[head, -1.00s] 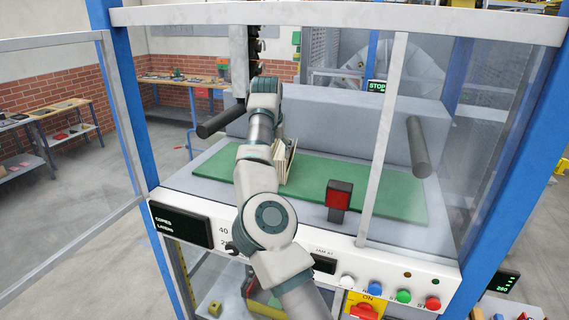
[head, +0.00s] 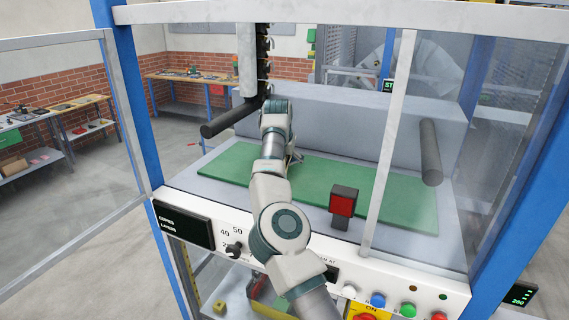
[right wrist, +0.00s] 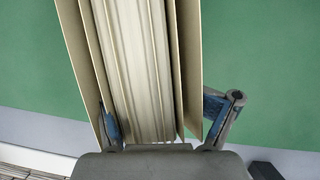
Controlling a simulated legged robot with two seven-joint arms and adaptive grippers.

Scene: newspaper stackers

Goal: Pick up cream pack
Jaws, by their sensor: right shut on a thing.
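The cream pack (right wrist: 135,70) is a bundle of folded cream sheets with looser outer leaves, seen in the right wrist view. It stands out over a green mat (right wrist: 260,60). My right gripper (right wrist: 165,118) is shut on its near end, with one blue-padded finger on each side. In the head view my right arm reaches through the open front of the machine to the mat (head: 370,194). There, my right gripper (head: 295,158) is mostly covered by its own wrist, and I cannot make out the pack. My left gripper is in neither view.
A red block on a stand (head: 342,205) rises at the front edge, right of my arm. A dark roller (head: 234,118) and another dark roller (head: 430,152) flank the mat. A white upright (head: 388,140) divides the opening. The mat's right half is clear.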

